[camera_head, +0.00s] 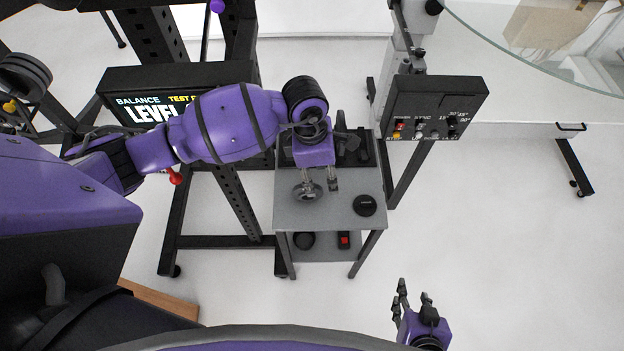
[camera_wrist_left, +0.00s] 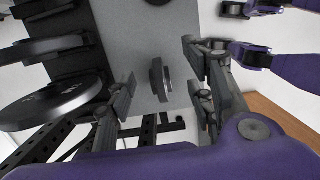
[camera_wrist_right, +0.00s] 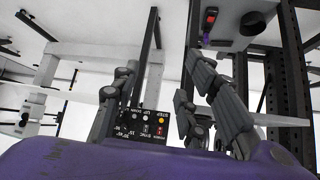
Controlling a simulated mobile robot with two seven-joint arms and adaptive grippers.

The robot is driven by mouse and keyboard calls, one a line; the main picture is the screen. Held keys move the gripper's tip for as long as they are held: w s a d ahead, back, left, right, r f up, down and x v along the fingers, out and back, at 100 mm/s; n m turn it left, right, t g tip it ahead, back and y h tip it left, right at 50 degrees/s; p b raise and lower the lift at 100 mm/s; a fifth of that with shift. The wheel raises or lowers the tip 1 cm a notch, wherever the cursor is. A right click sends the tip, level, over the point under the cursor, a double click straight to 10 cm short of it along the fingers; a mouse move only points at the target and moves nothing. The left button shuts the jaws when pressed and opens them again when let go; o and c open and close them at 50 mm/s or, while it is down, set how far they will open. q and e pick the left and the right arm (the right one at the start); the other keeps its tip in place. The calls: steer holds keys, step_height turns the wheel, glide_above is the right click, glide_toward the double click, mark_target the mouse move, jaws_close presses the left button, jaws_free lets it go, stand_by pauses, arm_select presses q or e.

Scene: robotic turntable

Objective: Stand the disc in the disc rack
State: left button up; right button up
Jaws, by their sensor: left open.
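A small grey disc with a raised hub (camera_head: 306,192) is on the grey table, near its left edge. In the left wrist view the disc (camera_wrist_left: 158,80) looks narrow, and I cannot tell if it lies flat or is tilted. My left gripper (camera_head: 320,182) is open over the table, its fingers either side of the disc and apart from it in the left wrist view. A dark rack (camera_head: 362,150) is at the table's far end, partly hidden by my left arm. My right gripper (camera_head: 400,298) is open and empty, low at the right, away from the table.
A black puck (camera_head: 365,205) lies on the table's right side. Large dark round plates (camera_wrist_left: 50,103) show at the left of the left wrist view. A control box (camera_head: 436,108) stands behind right, and a dark frame with a display (camera_head: 150,105) behind left.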

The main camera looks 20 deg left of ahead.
arm_select(q)
steer(key=a, duration=0.1)
steer(key=a+y, duration=0.1)
steer(key=a, duration=0.1)
steer(key=shift+s+f+y, duration=0.2)
steer(key=shift+y, duration=0.1)
steer(key=f, duration=0.1)
steer(key=f+b, duration=0.1)
steer(key=shift+s+f, duration=0.35)
steer(key=shift+w+f+b, duration=0.1)
steer(key=shift+f+b, duration=0.2)
steer(key=shift+b, duration=0.05)
step_height(320, 180, down, 4)
steer(key=shift+r+b, duration=0.1)
steer(key=shift+b, duration=1)
steer(key=shift+f, duration=0.35)
steer(key=shift+w+a, duration=0.1)
steer(key=shift+w, duration=0.05)
steer(key=shift+w+r, duration=0.1)
steer(key=shift+r, duration=0.1)
steer(key=c, duration=0.9)
jaws_close()
arm_select(e)
steer(key=f, duration=0.1)
steer(key=s+d+f, duration=0.1)
steer(key=s+f, duration=0.1)
steer(key=f, duration=0.1)
steer(key=shift+s+d+f, duration=0.1)
steer(key=shift+s+d, duration=0.05)
steer(key=shift+d, duration=0.15)
